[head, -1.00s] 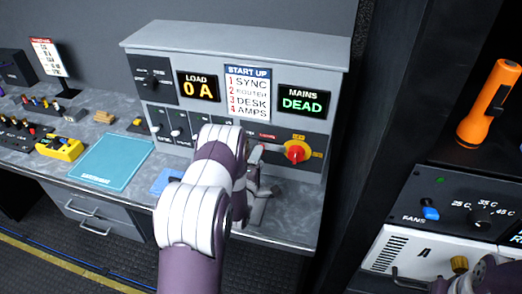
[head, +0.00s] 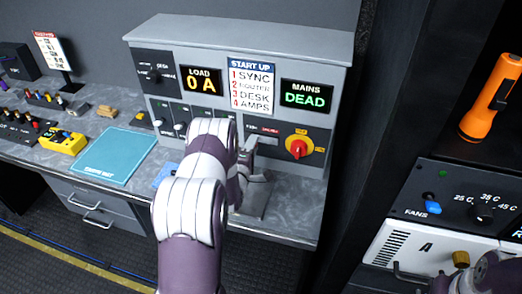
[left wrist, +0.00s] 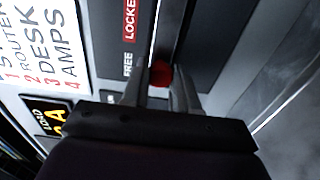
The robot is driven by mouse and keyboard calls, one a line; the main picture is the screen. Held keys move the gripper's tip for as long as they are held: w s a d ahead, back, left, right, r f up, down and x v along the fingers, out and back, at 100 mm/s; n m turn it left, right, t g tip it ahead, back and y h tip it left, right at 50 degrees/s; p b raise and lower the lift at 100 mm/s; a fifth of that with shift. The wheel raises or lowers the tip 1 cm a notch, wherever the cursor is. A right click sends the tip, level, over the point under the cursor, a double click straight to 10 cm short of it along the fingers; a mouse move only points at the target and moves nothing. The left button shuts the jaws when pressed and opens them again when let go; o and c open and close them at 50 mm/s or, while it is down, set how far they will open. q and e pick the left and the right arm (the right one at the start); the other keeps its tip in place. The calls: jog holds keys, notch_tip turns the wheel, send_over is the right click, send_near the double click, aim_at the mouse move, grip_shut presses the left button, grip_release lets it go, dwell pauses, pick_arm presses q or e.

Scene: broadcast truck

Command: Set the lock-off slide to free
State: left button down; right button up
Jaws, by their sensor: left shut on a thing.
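The mains panel (head: 318,130) at the back of the desk carries the lock-off slide under small FREE and LOCKED labels, LOCKED being on red. In the left wrist view the slide's red knob (left wrist: 160,73) sits between my fingertips, level with the FREE label (left wrist: 128,65) and away from the LOCKED label (left wrist: 130,20). My left gripper (left wrist: 160,88) is shut on this knob. In the head view my left gripper (head: 248,150) reaches the panel below the FREE label, and my arm and fingers hide the knob.
A red rotary switch (head: 299,148) on a yellow plate is just right of the slide. Displays read LOAD 0 A (head: 201,81) and MAINS DEAD (head: 305,95). A dark post stands right of the desk.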

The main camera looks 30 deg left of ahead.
pick_arm(q)
jog(key=shift+s+a, duration=0.2)
jog(key=shift+a, duration=0.5)
jog(key=c, duration=0.9)
grip_release()
jog(key=shift+a, duration=0.1)
jog(key=shift+o, duration=0.2)
jog(key=shift+s+a, duration=0.1)
jog(key=shift+s, duration=0.05)
jog(key=b+v, duration=0.2)
jog(key=v, duration=1)
jog(key=shift+s+b, duration=0.3)
jog(key=shift+b, duration=0.1)
